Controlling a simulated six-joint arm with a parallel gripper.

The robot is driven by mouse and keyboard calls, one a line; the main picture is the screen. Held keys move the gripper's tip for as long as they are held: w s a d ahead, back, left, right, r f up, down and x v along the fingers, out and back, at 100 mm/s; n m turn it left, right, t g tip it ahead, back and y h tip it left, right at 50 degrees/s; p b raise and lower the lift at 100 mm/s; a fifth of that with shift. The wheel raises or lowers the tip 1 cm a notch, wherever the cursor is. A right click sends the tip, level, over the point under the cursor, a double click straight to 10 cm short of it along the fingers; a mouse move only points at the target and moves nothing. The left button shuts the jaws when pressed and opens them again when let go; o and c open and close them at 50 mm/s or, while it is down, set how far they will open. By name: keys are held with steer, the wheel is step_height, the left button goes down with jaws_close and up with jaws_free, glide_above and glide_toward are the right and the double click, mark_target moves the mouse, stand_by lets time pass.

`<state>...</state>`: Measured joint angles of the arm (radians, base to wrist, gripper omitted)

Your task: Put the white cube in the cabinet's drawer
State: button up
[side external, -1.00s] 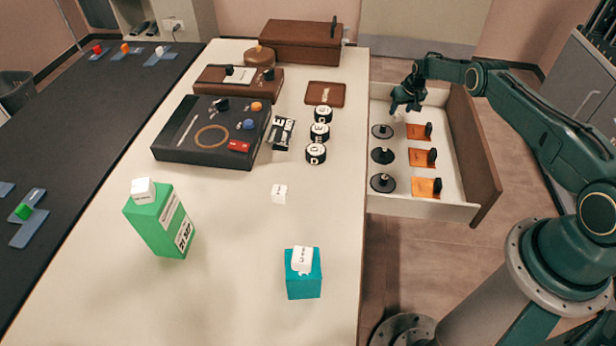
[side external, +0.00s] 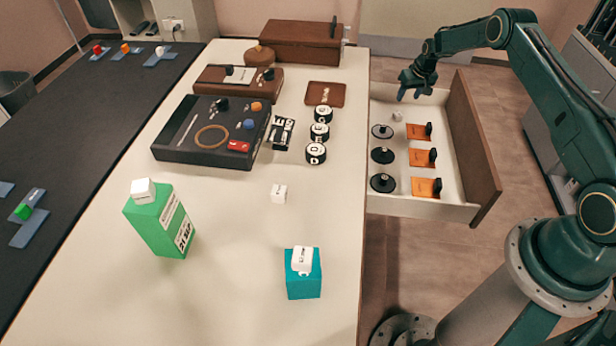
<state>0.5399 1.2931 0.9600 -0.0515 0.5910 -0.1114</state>
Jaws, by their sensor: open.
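A small white cube (side external: 397,116) lies on the floor of the open drawer (side external: 451,209), near its far left part. My gripper (side external: 409,96) is above the far end of the drawer, a little above and apart from this cube, with its jaws open and empty. Another small white cube (side external: 279,194) with dark lettering sits on the bare tabletop. White pieces also sit on top of a green carton (side external: 160,225) and a teal block (side external: 303,281).
The drawer also holds several black discs (side external: 382,155) and orange pads (side external: 421,158) with black pieces. On the table (side external: 240,290) are a black case (side external: 205,152), black-and-white cylinders (side external: 316,153), a brown tray (side external: 325,94) and a brown box (side external: 300,42).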

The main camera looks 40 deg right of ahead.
steer(key=shift+v, duration=0.8)
steer(key=a+r+n, duration=0.1)
steer(key=a+r, duration=0.4)
steer(key=r, duration=0.4)
steer(key=a+r, duration=0.4)
steer(key=r, duration=0.5)
steer(key=s+a+r+n+t, duration=0.1)
steer(key=s+a+r, duration=0.4)
steer(key=a+r, duration=0.15)
steer(key=s+a+r, duration=0.5)
steer(key=r, duration=0.3)
steer(key=s+a+r+n+t, duration=0.1)
steer(key=s+a+r, duration=0.25)
steer(key=s, duration=0.45)
steer(key=s+a+r, duration=0.3)
steer(key=s+a, duration=0.2)
steer(key=s, duration=0.2)
steer(key=s+a+f, duration=0.1)
steer(key=s+a, duration=0.1)
steer(key=s, duration=0.6)
steer(key=s+a+f+n+y, duration=0.1)
steer(key=s+a, duration=0.1)
steer(key=s, duration=0.5)
steer(key=shift+s+a+f+n, duration=0.3)
steer(key=shift+s+a+f, duration=0.05)
steer(key=shift+s+a, duration=0.05)
